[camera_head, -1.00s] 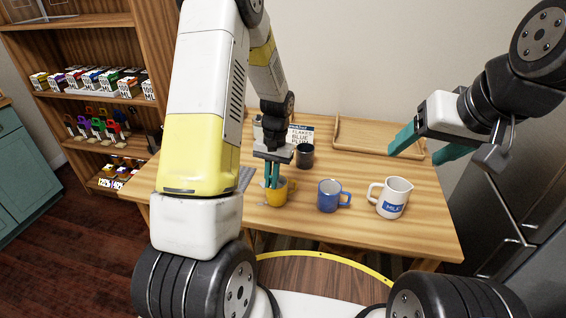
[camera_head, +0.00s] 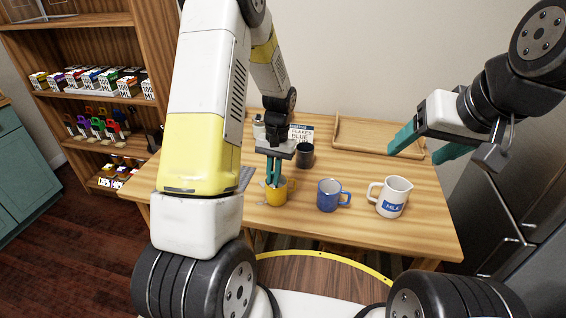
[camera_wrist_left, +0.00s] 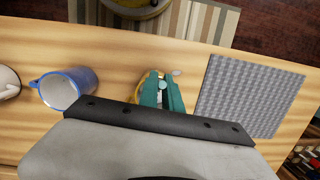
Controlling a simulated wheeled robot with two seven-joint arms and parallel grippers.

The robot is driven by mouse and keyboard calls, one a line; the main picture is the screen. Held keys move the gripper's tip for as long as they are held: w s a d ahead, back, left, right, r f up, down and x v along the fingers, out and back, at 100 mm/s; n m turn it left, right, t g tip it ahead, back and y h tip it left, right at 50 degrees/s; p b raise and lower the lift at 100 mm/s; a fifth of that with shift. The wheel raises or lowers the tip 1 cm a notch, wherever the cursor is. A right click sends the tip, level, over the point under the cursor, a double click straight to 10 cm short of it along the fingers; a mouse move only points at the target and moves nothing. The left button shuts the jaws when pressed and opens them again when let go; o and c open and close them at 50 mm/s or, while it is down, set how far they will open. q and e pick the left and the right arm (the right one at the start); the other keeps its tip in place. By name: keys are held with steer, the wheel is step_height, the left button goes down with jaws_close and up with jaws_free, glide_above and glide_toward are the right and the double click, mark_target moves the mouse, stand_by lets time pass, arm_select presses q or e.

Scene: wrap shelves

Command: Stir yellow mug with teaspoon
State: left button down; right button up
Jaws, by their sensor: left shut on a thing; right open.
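The yellow mug (camera_head: 277,196) stands upright on the wooden table, its handle to the right. My left gripper (camera_head: 273,183) points down at the mug's mouth, with its green fingers close together and shut on a thin thing, which I take to be the teaspoon. The fingers mostly hide the teaspoon; a small grey piece (camera_wrist_left: 177,72) shows beside the fingertips in the left wrist view. In that view the mug (camera_wrist_left: 147,88) is partly hidden behind the fingers. My right gripper (camera_head: 421,149) is open and empty, raised over the table's right side.
A dark cup (camera_head: 304,155) and a box (camera_head: 301,133) are behind. A wooden tray (camera_head: 350,149) lies at the back. A grey mat (camera_wrist_left: 250,93) lies beside the mug.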

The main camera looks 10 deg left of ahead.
arm_select(q)
steer(key=s+r, duration=0.3)
steer(key=r, duration=0.5)
steer(key=shift+s, duration=0.25)
stand_by(0.9)
steer(key=shift+r, duration=2.55)
